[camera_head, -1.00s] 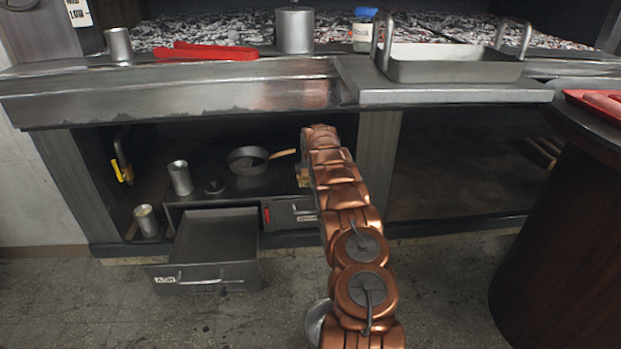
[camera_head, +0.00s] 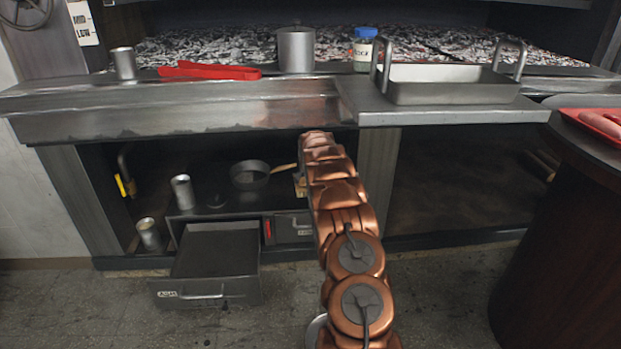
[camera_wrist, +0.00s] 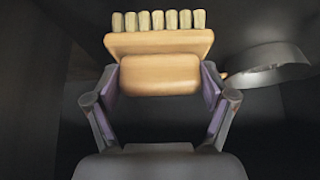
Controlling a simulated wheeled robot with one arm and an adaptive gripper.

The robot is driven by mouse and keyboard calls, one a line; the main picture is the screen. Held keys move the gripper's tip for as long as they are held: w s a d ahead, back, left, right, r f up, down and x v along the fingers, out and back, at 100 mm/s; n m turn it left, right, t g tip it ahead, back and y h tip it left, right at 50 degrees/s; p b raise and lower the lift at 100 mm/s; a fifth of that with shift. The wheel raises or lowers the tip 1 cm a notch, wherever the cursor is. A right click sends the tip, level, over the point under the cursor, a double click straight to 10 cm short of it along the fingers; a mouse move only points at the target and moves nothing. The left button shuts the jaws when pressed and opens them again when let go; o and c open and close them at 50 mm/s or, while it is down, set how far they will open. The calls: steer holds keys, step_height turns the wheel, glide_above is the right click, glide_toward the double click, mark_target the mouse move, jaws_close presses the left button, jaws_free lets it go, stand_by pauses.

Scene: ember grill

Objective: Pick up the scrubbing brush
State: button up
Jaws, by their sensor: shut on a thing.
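The scrubbing brush (camera_wrist: 158,68) is a pale wooden block with a row of cream bristle tufts along its far side. In the wrist view it sits between the two fingers of my gripper (camera_wrist: 160,84), whose purple pads press on its ends. My gripper is shut on the brush. In the head view my copper arm reaches into the open bay under the grill and hides the gripper. Only a small tan piece, likely the brush (camera_head: 300,185), shows beside the arm. I cannot tell whether the brush still touches the shelf.
A dark pan (camera_head: 250,175) with a wooden handle stands on the shelf left of my arm. A metal cup (camera_head: 182,192) is farther left. An ash drawer (camera_head: 212,262) stands pulled out below. The grill ledge (camera_head: 200,107) overhangs the bay.

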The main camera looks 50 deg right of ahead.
steer(key=s+a+r+p, duration=0.1)
steer(key=s+a+p, duration=0.2)
steer(key=a, duration=1)
steer(key=shift+s+r+p, duration=0.2)
steer(key=shift+s+p, duration=0.15)
steer(key=shift+s, duration=0.45)
